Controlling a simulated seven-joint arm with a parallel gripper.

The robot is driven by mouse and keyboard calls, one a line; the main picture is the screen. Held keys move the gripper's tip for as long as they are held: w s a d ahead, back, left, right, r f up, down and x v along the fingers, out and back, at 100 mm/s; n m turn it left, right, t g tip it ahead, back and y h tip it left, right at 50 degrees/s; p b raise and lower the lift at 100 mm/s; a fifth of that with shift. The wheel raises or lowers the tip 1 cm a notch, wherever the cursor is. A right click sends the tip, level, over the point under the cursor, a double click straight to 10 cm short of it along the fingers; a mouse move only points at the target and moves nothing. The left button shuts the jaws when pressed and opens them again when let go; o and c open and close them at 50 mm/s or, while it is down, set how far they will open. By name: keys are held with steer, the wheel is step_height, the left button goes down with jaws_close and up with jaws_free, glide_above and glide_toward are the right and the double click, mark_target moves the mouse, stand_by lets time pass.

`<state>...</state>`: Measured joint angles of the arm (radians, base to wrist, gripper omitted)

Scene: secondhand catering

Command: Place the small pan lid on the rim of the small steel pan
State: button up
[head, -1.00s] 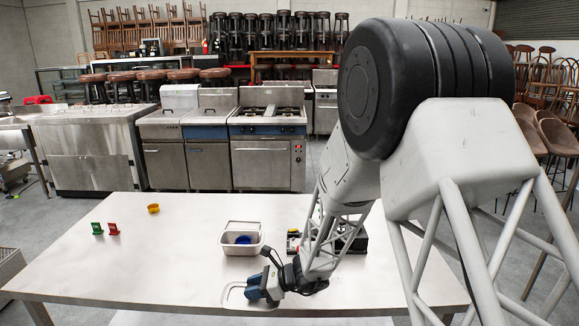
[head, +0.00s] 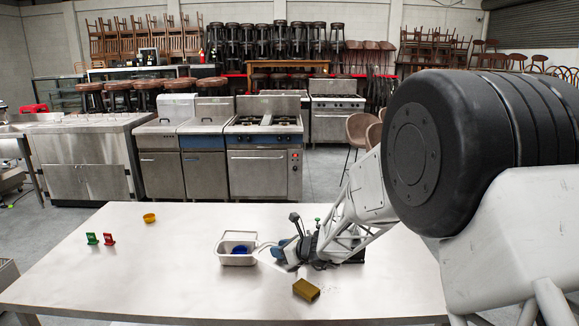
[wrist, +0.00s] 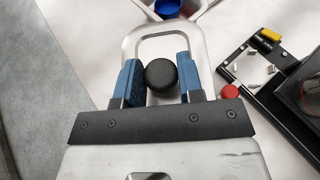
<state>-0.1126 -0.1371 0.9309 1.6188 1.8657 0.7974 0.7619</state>
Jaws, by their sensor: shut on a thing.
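The small steel pan (head: 225,259) stands on the table, a rectangular open pan with a blue thing (head: 239,249) inside. My gripper (wrist: 160,80) is shut on the black knob (wrist: 161,74) of the small pan lid, with one blue finger on each side. The lid (wrist: 195,44) is a silver plate with rounded corners, partly hidden under the fingers. In the head view my gripper (head: 287,250) is just right of the pan, and the lid (head: 266,255) shows as a thin pale shape between them. I cannot tell whether it touches the pan.
A black frame with a yellow part (wrist: 270,34) and a red knob (wrist: 230,92) is close on the right. A brown box (head: 306,290) lies in front of my gripper. Green (head: 92,239) and red (head: 109,239) pieces and a yellow bowl (head: 149,218) are left. The table's left front is clear.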

steer(key=w+d+r+m+t+h, duration=0.3)
steer(key=w+d+r+m+h, duration=0.1)
steer(key=d, duration=0.6)
steer(key=w+d+r+m+t+h, duration=0.2)
steer(key=w+d+r+m+h, duration=0.2)
steer(key=d, duration=0.7)
steer(key=shift+r+m+t+h, duration=0.4)
steer(key=shift+r+m+h, duration=1)
steer(key=shift+r, duration=0.95)
steer(key=shift+a, duration=0.15)
steer(key=w+a+f, duration=0.2)
steer(key=a+f, duration=0.1)
steer(key=a, duration=0.7)
steer(key=w+a+f+h, duration=0.1)
steer(key=w+a+f, duration=0.25)
steer(key=a, duration=0.55)
steer(key=w+a+f, duration=0.2)
steer(key=a+f, duration=0.1)
steer(key=a, duration=0.7)
steer(key=shift+y, duration=0.5)
steer(key=shift+s+a+f, duration=0.35)
steer(key=shift+a+f, duration=1.6)
steer(key=shift+a, duration=1.85)
steer(key=shift+s+a+f, duration=0.35)
steer(key=shift+a+f, duration=1.65)
steer(key=shift+a, duration=1.8)
steer(key=shift+s+a+f, duration=0.35)
steer(key=shift+a+f, duration=1.6)
steer(key=shift+a, duration=1.85)
